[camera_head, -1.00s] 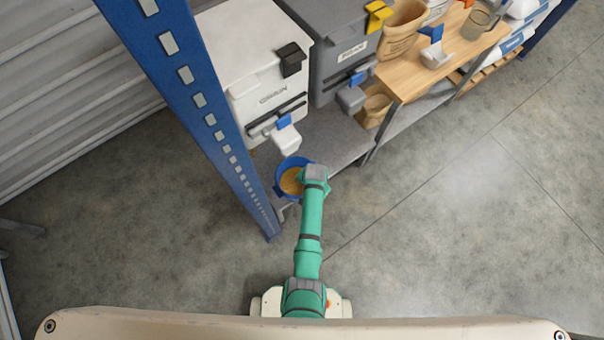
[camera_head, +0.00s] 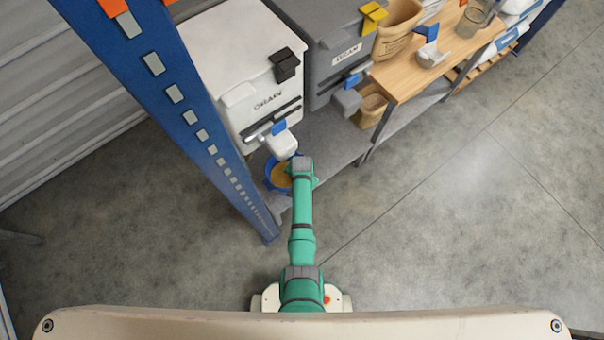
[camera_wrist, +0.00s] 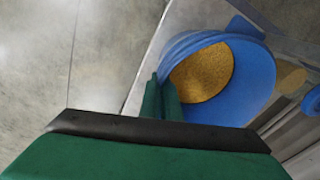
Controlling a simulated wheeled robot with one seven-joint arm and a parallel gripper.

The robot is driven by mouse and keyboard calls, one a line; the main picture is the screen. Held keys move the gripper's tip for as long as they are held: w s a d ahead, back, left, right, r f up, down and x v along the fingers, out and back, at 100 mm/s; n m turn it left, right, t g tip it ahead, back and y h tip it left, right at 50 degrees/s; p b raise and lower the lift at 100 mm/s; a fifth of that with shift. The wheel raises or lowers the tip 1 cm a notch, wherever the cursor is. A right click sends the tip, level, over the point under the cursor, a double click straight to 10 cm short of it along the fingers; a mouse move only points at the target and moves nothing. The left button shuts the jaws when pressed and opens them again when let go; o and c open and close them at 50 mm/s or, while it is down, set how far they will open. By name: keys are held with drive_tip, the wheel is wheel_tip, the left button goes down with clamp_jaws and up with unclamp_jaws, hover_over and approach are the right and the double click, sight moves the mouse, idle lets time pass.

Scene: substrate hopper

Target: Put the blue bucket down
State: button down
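The blue bucket (camera_head: 267,181) hangs below the white spout of the white hopper in the head view, its upper edge partly covered by the spout. It holds golden grain. My gripper (camera_head: 293,177) is at the bucket's right side, and its fingertips are hidden there by my wrist. In the wrist view, the bucket (camera_wrist: 257,72) is tilted in the picture. The green fingers of my gripper (camera_wrist: 160,102) are close together at its left wall and look shut on it. The bucket's underside is hidden, so I cannot tell whether it touches the shelf.
The white hopper (camera_head: 225,65) and a grey hopper (camera_head: 330,35) stand over a grey low shelf (camera_head: 335,135). A blue rack post (camera_head: 190,115) rises just left of the bucket. A wooden bench (camera_head: 425,70) is at right. The floor (camera_head: 440,220) at right is clear.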

drive_tip(key=shift+a, duration=0.3)
drive_tip(key=c, duration=2)
unclamp_jaws()
drive_tip(key=shift+a+f, duration=0.1)
